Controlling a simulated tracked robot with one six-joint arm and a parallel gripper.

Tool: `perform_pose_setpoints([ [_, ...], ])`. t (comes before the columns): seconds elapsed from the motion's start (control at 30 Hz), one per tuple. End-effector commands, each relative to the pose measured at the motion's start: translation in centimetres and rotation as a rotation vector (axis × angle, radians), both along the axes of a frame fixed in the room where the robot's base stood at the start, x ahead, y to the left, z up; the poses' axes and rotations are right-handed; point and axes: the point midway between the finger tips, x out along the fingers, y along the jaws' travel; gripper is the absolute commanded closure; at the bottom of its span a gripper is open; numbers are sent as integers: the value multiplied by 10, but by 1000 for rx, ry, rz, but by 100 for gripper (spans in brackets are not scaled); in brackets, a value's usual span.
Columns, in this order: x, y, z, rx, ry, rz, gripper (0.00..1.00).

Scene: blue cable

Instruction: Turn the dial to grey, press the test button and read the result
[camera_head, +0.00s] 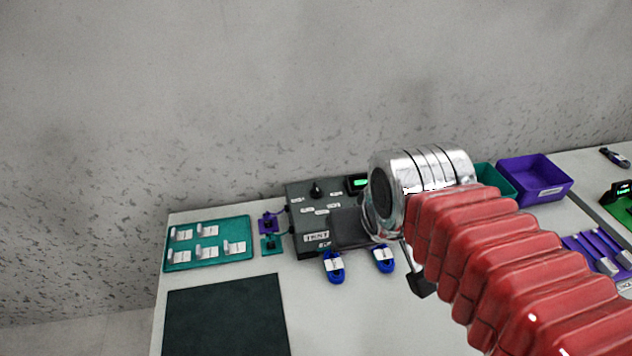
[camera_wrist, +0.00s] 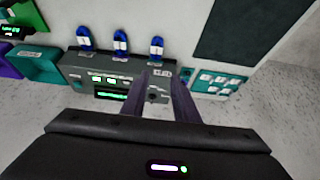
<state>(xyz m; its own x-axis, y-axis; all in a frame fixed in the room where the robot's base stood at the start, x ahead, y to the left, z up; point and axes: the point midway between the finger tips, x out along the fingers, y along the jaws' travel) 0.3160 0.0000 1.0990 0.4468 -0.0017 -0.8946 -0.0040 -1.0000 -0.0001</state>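The dark grey tester box (camera_head: 308,215) stands on the table against the wall, with a TEST label (camera_head: 316,238) on its front part. Its black dial (camera_head: 316,189) is on the upper left of the panel, with small white labels around it. A green-lit display (camera_head: 360,183) is at its upper right, partly hidden by my arm. In the wrist view the box is upside down, its green display (camera_wrist: 112,96) too small to read. My gripper (camera_wrist: 160,74) is open and empty over the box, and the dial (camera_wrist: 153,95) shows between its two dark fingers. I cannot tell the dial's setting.
Blue connectors (camera_head: 333,265) lie in front of the box. A teal board (camera_head: 208,262) with labelled clips and a dark mat (camera_head: 227,315) are at left. A purple bin (camera_head: 536,180) is at right. Small purple and teal pieces sit by the box's left side.

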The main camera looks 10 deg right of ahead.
Motion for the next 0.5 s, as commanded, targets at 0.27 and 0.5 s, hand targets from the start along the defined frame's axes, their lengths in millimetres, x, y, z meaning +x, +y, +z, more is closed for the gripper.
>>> perform_pose_setpoints([
  [0.27,42,0,25,-1,63,2,73],
  [0.5,81,0,41,-1,117,3,73],
])
